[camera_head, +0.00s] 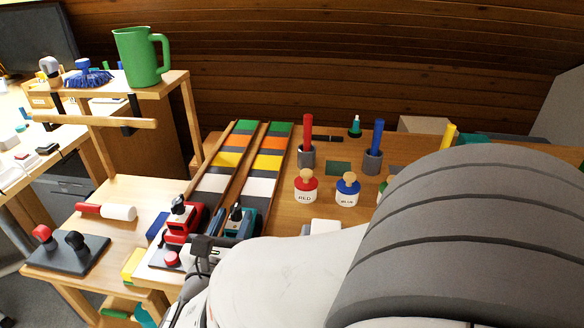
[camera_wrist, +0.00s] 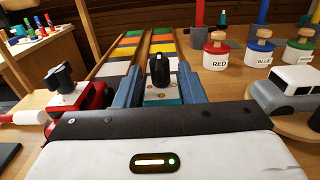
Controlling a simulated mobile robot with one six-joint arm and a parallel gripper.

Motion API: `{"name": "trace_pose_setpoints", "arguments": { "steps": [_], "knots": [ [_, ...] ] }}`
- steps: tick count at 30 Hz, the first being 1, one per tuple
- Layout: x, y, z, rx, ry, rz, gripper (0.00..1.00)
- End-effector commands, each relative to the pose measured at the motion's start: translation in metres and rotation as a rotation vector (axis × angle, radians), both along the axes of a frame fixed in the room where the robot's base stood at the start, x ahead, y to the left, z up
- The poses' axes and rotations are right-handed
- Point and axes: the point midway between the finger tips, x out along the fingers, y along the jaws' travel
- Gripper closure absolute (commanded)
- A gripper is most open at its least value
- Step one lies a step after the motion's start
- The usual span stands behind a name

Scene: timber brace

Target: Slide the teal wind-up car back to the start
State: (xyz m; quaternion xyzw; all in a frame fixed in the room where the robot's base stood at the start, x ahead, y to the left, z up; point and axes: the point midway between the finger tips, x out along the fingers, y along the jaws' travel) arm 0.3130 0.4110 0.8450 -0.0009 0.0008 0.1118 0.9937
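The teal wind-up car (camera_head: 247,226) with a black knob on top is at the near end of the right-hand striped lane (camera_head: 260,187) in the head view. In the wrist view the teal car (camera_wrist: 160,92) is between the two blue fingers of my gripper (camera_wrist: 159,86), one finger along each side. I cannot tell whether the fingers press on it or leave a small gap. My arm hides part of the car and the near lane end in the head view.
A red car (camera_head: 182,227) stands close on the left, at the near end of the other lane. A grey toy car (camera_wrist: 287,92) is close on the right in the wrist view. Red (camera_head: 306,188) and blue (camera_head: 348,190) knobbed pots stand right of the lanes. The lane beyond the teal car is clear.

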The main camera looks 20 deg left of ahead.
Motion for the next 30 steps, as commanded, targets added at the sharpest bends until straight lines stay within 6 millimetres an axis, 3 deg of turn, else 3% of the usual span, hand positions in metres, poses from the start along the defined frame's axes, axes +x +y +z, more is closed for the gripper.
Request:
{"name": "trace_pose_setpoints", "arguments": {
  "steps": [11, 22, 30],
  "knots": [
    [-0.005, -0.001, 0.001, 0.001, 0.0, 0.0, 0.59],
    [-0.061, -0.012, 0.002, 0.001, -0.001, 0.004, 0.59],
    [-0.075, -0.018, 0.001, 0.0, -0.001, -0.002, 0.59]
  ]
}}
